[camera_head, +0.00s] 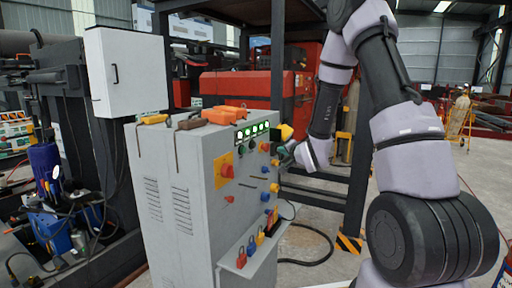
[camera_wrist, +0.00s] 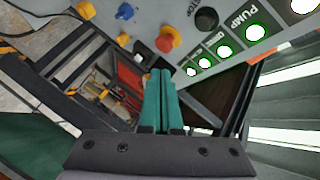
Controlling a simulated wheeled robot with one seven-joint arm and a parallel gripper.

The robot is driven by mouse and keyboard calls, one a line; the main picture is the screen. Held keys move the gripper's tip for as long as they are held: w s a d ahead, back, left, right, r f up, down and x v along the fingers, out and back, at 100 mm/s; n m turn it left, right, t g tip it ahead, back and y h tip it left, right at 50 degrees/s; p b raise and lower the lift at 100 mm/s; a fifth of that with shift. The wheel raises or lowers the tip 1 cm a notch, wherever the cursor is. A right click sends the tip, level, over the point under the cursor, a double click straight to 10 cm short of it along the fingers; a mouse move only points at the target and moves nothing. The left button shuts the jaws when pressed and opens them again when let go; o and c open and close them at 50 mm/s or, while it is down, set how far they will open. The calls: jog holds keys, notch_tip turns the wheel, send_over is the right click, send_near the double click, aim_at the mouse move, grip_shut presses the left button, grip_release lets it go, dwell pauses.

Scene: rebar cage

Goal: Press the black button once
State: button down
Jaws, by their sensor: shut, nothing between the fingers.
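The black button (camera_wrist: 207,18) is a round, dark knob on the grey control panel, near the top of the wrist view. The word STOP is printed beside it, and lit round green-white lamps marked PUMP are close by. In the head view the panel is on the front of a grey cabinet (camera_head: 165,190), where the small black button is hard to pick out. My gripper (camera_wrist: 160,75) has its two green fingers together and empty. It is below and left of the button in the wrist view, apart from it. In the head view my gripper (camera_head: 284,153) is beside the panel's right edge.
A red button on a yellow base (camera_wrist: 168,40) is near the fingers, with blue and yellow knobs further left. Padlocks (camera_head: 241,257) hang on the cabinet's lower ledge. Orange tools (camera_head: 225,115) lie on its top. A dark steel frame stands behind my arm.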

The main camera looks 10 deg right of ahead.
aim_at(255, 146)
jog(key=shift+a, duration=0.15)
jog(key=w+a, duration=0.5)
jog(key=a, duration=0.2)
dwell(0.3)
jog(key=shift+w, duration=0.15)
dwell(1.8)
jog(key=shift+w+a, duration=0.15)
jog(key=shift+a, duration=0.15)
jog(key=shift+w+a, duration=0.5)
jog(key=shift+a, duration=0.2)
dwell(1.0)
dwell(0.3)
jog(key=shift+s+d, duration=0.75)
jog(key=shift+d, duration=0.2)
jog(key=shift+s+d, duration=0.75)
jog(key=shift+d, duration=0.3)
jog(key=shift+s+d, duration=0.7)
jog(key=shift+d, duration=0.35)
